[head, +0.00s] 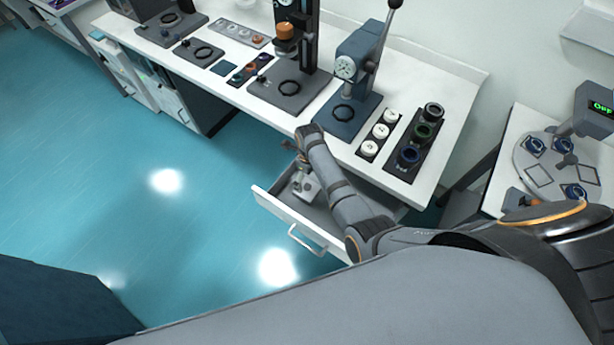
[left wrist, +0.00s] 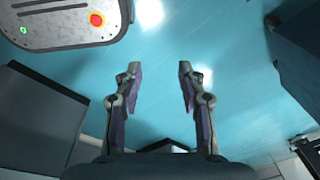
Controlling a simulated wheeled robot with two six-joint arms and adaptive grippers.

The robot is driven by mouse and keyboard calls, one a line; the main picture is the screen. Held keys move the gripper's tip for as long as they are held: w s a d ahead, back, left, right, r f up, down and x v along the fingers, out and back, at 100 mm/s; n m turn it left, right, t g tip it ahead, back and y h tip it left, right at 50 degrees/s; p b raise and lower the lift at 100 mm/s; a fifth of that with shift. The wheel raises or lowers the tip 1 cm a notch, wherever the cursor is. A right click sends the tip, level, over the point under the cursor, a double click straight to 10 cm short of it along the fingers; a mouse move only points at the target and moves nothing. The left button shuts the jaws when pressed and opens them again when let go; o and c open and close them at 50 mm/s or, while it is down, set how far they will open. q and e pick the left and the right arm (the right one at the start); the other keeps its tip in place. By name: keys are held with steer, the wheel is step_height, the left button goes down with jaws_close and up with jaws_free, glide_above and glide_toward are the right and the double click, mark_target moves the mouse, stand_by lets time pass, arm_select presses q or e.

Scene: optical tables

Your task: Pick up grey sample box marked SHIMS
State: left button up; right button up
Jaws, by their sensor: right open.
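A drawer (head: 274,206) under the workbench is pulled open in the head view. A small pale grey shape (head: 309,190) shows inside it, just at my right gripper. It may be the sample box, but I cannot read any SHIMS marking and cannot tell whether the gripper touches it. My right gripper (head: 300,171) is small in the view, points down into the drawer and is open. My right forearm hides the middle of the drawer. My left gripper (left wrist: 157,75) is open and empty over bare floor in the left wrist view.
The workbench (head: 262,115) above the drawer carries a blue lever press (head: 354,75), a dark stand with an orange part (head: 288,75) and trays of round parts (head: 410,145). A side table (head: 512,122) with a round plate stands right. The blue floor (head: 150,210) left is clear.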

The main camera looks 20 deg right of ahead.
mark_target(307, 187)
steer(key=shift+s+a+f+b, duration=0.15)
steer(key=shift+s+b, duration=0.25)
steer(key=shift+s, duration=0.05)
step_height(307, 187, down, 2)
steer(key=b, duration=0.2)
steer(key=shift+s+f+b, duration=0.15)
steer(key=shift+f+b, duration=0.05)
steer(key=shift+b, duration=0.2)
steer(key=shift+w+f+b, duration=0.25)
steer(key=shift+f+b, duration=1)
steer(key=shift+r, duration=0.1)
steer(key=shift+f, duration=0.2)
steer(key=f+b, duration=0.1)
steer(key=b, duration=0.1)
steer(key=f+b, duration=0.4)
steer(key=b, duration=0.1)
steer(key=shift+w+a, duration=0.1)
steer(key=shift+w, duration=0.3)
steer(key=shift+r, duration=0.2)
arm_select(q)
step_height(307, 187, down, 13)
steer(key=s, duration=0.2)
steer(key=shift+s+a, duration=0.15)
steer(key=shift+a, duration=0.1)
arm_select(e)
steer(key=c, duration=1.4)
arm_select(q)
steer(key=shift+r, duration=0.15)
arm_select(e)
steer(key=shift+r, duration=0.1)
